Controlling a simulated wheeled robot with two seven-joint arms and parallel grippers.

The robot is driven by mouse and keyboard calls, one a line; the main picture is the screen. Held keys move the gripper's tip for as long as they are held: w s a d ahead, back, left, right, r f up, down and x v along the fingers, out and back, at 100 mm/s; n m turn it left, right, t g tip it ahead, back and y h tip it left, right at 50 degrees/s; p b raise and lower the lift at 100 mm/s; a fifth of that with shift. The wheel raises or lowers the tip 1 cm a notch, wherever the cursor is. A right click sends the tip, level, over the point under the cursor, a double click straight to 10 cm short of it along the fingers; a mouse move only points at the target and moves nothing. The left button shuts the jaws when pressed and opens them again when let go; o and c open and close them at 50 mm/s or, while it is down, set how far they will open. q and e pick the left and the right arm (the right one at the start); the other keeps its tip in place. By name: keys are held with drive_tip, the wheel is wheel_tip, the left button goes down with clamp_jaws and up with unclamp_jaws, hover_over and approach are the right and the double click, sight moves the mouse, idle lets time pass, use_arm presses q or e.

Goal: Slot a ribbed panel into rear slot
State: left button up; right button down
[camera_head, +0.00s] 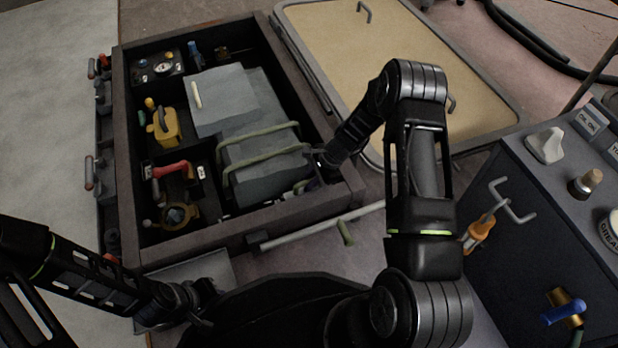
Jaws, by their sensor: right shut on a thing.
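A grey panel with two raised olive-green ribs (262,181), which looks like the ribbed panel, lies tilted inside a dark open-topped box (130,190). My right gripper (316,166) reaches over the box's right side and is shut at this panel's right edge; the fingertips are small and dark there. A plain grey panel or block (222,100) is behind the ribbed panel, towards the back of the box. I cannot make out the rear slot. My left gripper (195,302) is low at the left, outside the box's front; its jaws are too dark to read.
The box's left part holds a gauge unit (158,66), a yellow part (164,126) and a red-handled part (172,169). A tan framed board (340,50) lies behind right. A dark console (535,240) with knobs stands at the right. A pale bar (310,229) runs along the box's front.

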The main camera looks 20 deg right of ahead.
use_arm(q)
drive_tip(key=shift+s+f, duration=0.1)
drive_tip(key=shift+f, duration=0.75)
use_arm(e)
drive_tip(key=shift+f, duration=0.55)
drive_tip(key=c, duration=1.3)
unclamp_jaws()
use_arm(q)
wheel_tip(320, 180, up, 6)
drive_tip(key=s+d+p, duration=0.1)
drive_tip(key=p, duration=0.5)
drive_tip(key=shift+d, duration=0.2)
use_arm(e)
drive_tip(key=v, duration=0.9)
drive_tip(key=shift+w+a, duration=0.2)
use_arm(q)
drive_tip(key=shift+s, duration=0.1)
use_arm(e)
drive_tip(key=shift+r, duration=0.1)
